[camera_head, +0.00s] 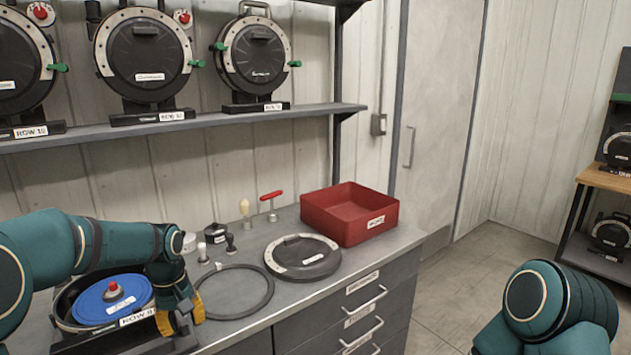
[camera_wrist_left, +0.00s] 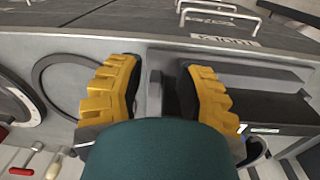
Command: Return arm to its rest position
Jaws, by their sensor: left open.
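My left arm reaches in from the left in the head view. Its gripper (camera_head: 180,316), with yellow fingers, is low at the right front side of the seed meter's black stand (camera_head: 170,340). The wrist view shows the two fingers (camera_wrist_left: 160,92) apart, with a small grey part of the stand's side between them; I cannot tell whether they touch it. The open meter lies on the stand with a blue disc (camera_head: 92,303) and a red knob in it. My forearm hides its back part. My right arm shows at the lower right, its gripper out of frame.
On the grey bench lie a black ring (camera_head: 233,292), a round black cover (camera_head: 302,257) and a red bin (camera_head: 349,213). A red-handled tool (camera_head: 271,205), a brush and small items stand behind. A shelf (camera_head: 240,118) with several meters runs above. Drawers are below.

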